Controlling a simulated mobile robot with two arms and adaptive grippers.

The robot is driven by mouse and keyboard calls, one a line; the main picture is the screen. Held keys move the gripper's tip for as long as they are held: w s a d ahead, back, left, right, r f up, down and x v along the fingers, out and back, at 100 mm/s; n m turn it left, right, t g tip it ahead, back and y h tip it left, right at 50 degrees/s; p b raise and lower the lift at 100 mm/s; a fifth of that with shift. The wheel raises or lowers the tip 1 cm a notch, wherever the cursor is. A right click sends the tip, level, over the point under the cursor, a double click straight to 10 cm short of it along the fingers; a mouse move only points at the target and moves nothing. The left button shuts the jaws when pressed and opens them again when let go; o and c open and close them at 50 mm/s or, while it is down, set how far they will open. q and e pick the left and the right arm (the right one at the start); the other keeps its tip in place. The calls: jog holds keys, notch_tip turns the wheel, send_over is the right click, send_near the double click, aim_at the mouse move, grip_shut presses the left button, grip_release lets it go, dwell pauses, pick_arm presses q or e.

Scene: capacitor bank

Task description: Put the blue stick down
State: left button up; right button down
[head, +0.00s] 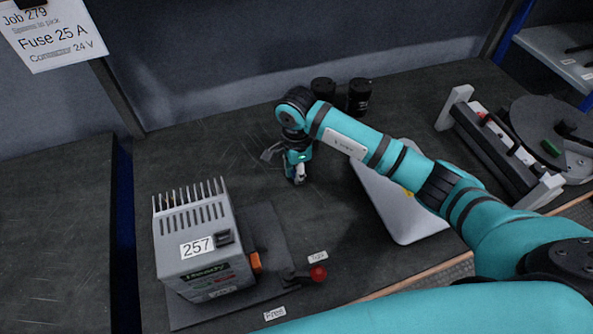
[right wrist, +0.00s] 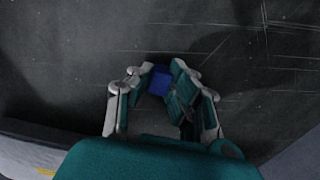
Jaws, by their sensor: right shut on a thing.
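The blue stick (right wrist: 160,82) shows end-on as a small blue square between the fingers of my right gripper (right wrist: 159,88) in the right wrist view. The fingers are shut on it from both sides. In the head view my right gripper (head: 298,172) points down over the dark worktop (head: 215,150), in the middle of the bench. The stick is mostly hidden there by the fingers. I cannot tell whether its lower end touches the worktop. My left gripper is not in view.
A grey unit marked 257 (head: 205,240) on a base plate with a red-knobbed lever (head: 318,273) stands front left. Black cylinders (head: 359,95) stand behind my gripper. A light panel (head: 400,215) lies to the right, and a fuse rack (head: 490,140) beyond. The worktop left of my gripper is clear.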

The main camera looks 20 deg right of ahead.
jog(key=c, duration=1.3)
grip_release()
jog(key=shift+r, duration=0.1)
jog(key=shift+r+p, duration=0.3)
jog(key=shift+p, duration=0.1)
jog(key=shift+r+p, duration=0.45)
jog(key=shift+p, duration=0.05)
notch_tip(320, 180, up, 12)
jog(key=shift+f+b, duration=0.2)
jog(key=shift+b, duration=0.6)
